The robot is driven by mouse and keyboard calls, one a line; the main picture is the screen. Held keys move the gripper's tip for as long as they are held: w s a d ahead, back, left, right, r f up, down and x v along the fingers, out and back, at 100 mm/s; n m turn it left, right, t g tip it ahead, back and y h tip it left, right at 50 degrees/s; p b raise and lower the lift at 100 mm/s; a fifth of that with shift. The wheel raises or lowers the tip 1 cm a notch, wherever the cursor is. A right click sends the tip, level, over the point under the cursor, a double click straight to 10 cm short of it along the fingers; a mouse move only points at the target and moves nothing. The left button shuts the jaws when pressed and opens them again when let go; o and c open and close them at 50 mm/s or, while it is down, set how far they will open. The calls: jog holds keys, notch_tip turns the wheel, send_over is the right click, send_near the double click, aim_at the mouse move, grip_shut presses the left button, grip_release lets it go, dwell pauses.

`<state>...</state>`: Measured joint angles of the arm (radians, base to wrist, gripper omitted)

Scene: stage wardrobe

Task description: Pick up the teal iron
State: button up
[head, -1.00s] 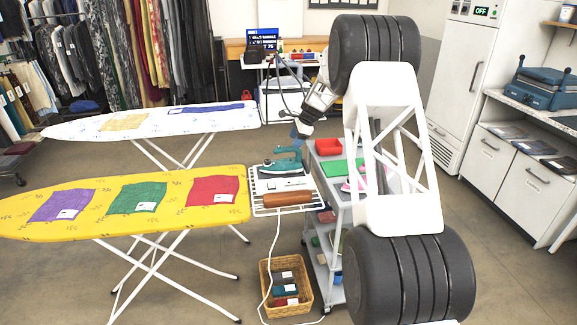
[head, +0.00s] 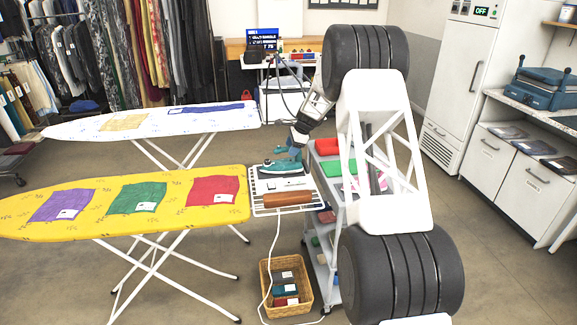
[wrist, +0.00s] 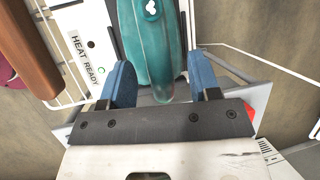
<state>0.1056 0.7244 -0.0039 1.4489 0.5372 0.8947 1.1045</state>
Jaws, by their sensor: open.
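The teal iron (head: 284,167) stands on the white rest (head: 257,203) at the right end of the yellow ironing board. In the wrist view the iron's rounded teal handle (wrist: 152,45) runs down between the two blue fingers of my gripper (wrist: 161,75). I cannot tell whether a finger touches the iron.
A brown roll (head: 288,198) lies on the front of the rest, beside a HEAT READY label (wrist: 87,60). A grey trolley (head: 343,212) with a red tray (head: 327,147) stands just right. A wicker basket (head: 303,295) is on the floor below. The yellow board (head: 100,218) holds folded cloths.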

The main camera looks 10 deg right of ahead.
jog(key=shift+x, duration=1.65)
grip_shut()
jog(key=shift+r, duration=0.15)
jog(key=shift+r, duration=1.65)
jog(key=s+r, duration=0.1)
jog(key=s, duration=1.5)
jog(key=shift+a+r, duration=0.2)
jog(key=shift+r, duration=0.05)
jog(key=shift+a, duration=0.15)
